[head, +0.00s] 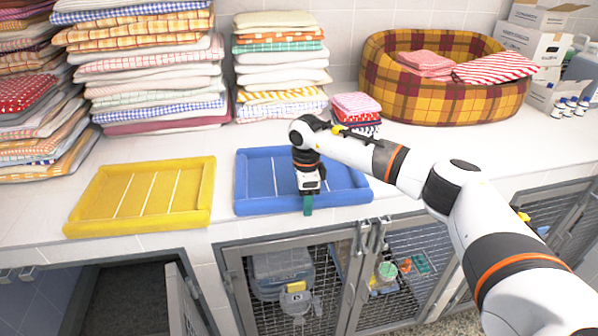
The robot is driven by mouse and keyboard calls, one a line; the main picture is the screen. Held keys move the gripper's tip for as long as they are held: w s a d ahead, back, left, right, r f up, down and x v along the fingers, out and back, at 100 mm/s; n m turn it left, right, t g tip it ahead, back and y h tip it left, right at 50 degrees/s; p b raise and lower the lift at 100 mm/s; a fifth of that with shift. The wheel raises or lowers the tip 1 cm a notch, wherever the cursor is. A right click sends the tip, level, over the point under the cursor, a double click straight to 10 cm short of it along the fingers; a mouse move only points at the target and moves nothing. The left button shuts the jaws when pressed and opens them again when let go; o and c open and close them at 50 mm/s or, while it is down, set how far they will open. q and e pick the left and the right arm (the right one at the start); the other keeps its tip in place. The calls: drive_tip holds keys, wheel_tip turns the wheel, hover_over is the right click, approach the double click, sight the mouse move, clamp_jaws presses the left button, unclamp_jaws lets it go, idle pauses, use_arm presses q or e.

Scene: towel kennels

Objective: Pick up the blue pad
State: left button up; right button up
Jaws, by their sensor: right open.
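The blue pad (262,179) lies flat on the white counter, right of the middle of its front edge. It has a raised padded rim and pale stripes. My right arm reaches in from the right, and my right gripper (308,203) points down over the pad's front rim. The gripper is open, with a green fingertip showing at the front rim. The other finger is hidden, and I cannot tell whether the rim sits between the fingers. My left gripper is not in view.
A yellow pad (145,194) lies to the left on the counter. Towel stacks (282,65) and a plaid pet bed (440,95) stand behind. A small folded stack (356,108) sits close behind the blue pad. Wire kennel doors (290,275) are below the counter edge.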

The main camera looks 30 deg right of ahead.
drive_tip(key=c, duration=1.2)
